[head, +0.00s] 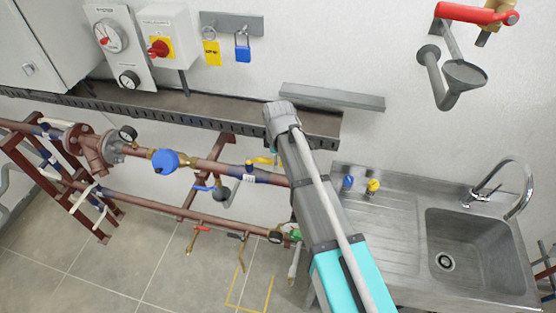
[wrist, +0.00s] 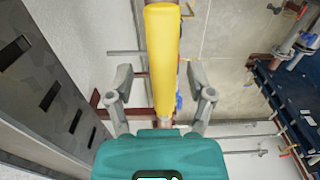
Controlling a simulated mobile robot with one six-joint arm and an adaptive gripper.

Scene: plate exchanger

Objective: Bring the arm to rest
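My gripper (wrist: 160,74) is open in the wrist view, with one grey finger on each side of a yellow lever handle (wrist: 162,45). A gap shows between the handle and both fingers, so I see no grip on it. How far the handle lies below the fingers is hard to tell. In the head view my arm reaches up from the lower right, and its grey end hides most of the gripper. A yellow valve lever (head: 262,161) shows on the upper pipe just left of the arm; it appears to be the same handle.
A blue round device (head: 165,161) and a gauge (head: 128,133) sit on the pipes at left. A cable tray (head: 200,112) runs along the wall above. A steel sink (head: 465,250) stands at right, with a red-handled shower valve (head: 476,14) above. The floor at lower left is partly clear.

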